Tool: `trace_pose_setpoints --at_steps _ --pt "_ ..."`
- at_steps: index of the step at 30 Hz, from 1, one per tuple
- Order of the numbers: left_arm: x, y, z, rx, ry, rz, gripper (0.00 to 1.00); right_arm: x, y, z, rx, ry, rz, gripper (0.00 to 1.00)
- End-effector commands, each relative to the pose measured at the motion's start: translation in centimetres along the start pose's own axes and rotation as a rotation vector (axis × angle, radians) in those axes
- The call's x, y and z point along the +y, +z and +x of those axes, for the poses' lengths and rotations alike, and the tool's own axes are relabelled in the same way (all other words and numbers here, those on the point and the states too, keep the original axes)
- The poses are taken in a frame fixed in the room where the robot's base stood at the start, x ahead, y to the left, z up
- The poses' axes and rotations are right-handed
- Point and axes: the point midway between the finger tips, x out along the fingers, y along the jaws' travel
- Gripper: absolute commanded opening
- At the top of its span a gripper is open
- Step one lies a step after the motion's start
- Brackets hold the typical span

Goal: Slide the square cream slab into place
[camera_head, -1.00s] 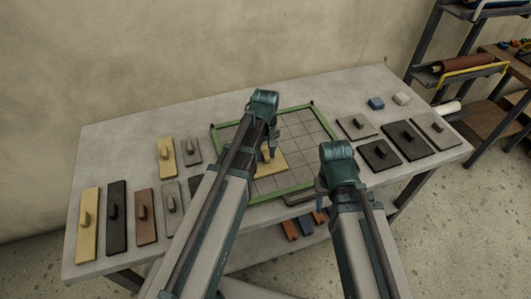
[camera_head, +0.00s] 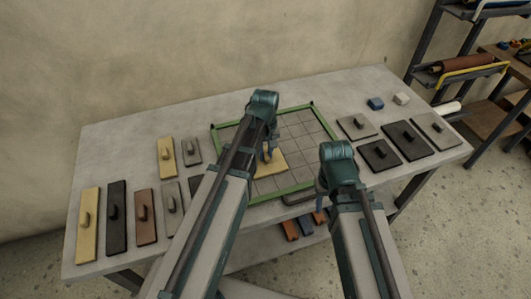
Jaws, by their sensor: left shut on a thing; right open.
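The square cream slab (camera_head: 272,165) lies inside the green-edged frame (camera_head: 317,122) with a gridded grey floor, left of the frame's middle. My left gripper (camera_head: 268,155) is shut on the slab's knob from above. My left arm hides the frame's left part and some of the slab. My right gripper (camera_head: 320,196) is open and empty, in front of the frame's near right corner, and its fingers are partly hidden by its own wrist.
Slabs with knobs lie on the table left of the frame, including a long cream one (camera_head: 87,225) and a black one (camera_head: 117,218). Grey and dark slabs (camera_head: 380,154) lie right. A blue block (camera_head: 376,103) and a white block (camera_head: 401,98) lie at the back right.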

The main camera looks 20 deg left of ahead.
Motion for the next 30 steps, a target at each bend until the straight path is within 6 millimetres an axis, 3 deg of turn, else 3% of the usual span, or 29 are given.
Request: trace_pose_setpoints --at_steps 30 --pt "-1.0 1.0 0.0 -0.002 -0.002 0.0 0.0 0.0 0.0 0.0 0.0 0.0 0.0 0.5"
